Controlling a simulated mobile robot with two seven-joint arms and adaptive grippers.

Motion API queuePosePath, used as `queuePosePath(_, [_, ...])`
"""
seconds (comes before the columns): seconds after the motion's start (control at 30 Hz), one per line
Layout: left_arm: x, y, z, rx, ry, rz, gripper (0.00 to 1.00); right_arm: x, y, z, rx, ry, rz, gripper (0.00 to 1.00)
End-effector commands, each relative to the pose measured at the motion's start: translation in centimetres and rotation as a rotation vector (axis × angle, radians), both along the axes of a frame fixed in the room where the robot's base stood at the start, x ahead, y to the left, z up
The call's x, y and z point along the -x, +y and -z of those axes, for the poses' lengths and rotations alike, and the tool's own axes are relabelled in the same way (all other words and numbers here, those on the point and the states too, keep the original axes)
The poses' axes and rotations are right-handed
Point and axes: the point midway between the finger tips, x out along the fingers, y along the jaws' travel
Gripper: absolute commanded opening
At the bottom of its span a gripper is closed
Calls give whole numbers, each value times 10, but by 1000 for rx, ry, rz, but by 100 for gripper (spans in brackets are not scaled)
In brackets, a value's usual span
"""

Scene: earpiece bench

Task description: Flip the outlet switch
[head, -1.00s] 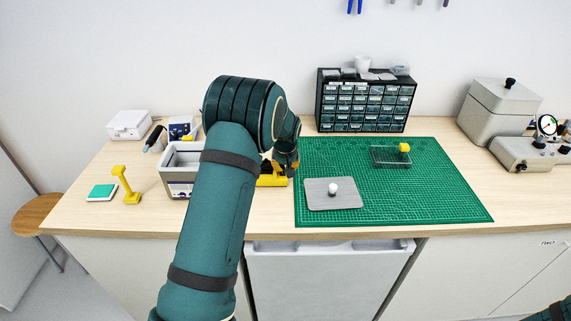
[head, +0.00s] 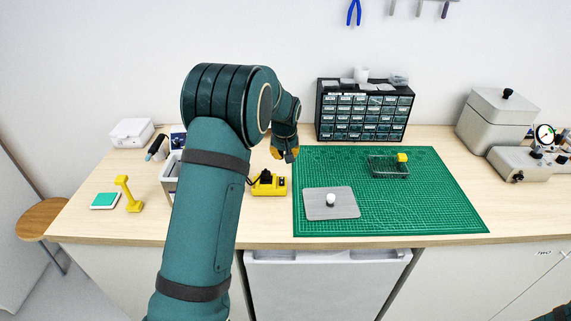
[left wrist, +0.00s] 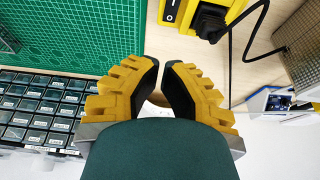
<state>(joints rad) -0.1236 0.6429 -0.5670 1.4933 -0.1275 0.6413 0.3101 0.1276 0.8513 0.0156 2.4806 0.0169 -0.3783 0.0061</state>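The yellow outlet (head: 270,186) sits on the bench just left of the green mat, with a black plug in it. In the left wrist view the outlet (left wrist: 192,20) is at the top, cut by the edge. Its black rocker switch (left wrist: 171,10) with white marks is partly in view, left of the black plug (left wrist: 211,18). My left gripper (head: 288,158) is above and behind the outlet, apart from it and pointing down. In the left wrist view its yellow fingers (left wrist: 161,66) almost meet at the tips, with nothing between them. My right gripper is out of view.
The green cutting mat (head: 430,205) holds a grey plate (head: 318,208) and a wire basket (head: 388,168). A drawer cabinet (head: 365,110) stands behind. A grey bin (head: 169,178), partly hidden by my left arm, and a yellow stand (head: 129,195) are left of the outlet.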

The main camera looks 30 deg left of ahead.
Motion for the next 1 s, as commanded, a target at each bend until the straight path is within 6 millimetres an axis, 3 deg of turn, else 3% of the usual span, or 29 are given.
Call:
queuePosePath(0.1, [1,-1,-24,0,-4,0,0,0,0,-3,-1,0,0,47])
queuePosePath(0.3, [3,-2,-44,-1,-2,-1,0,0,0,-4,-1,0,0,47])
queuePosePath(1.0, [4,-2,-48,-1,0,-1,0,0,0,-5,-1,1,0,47])
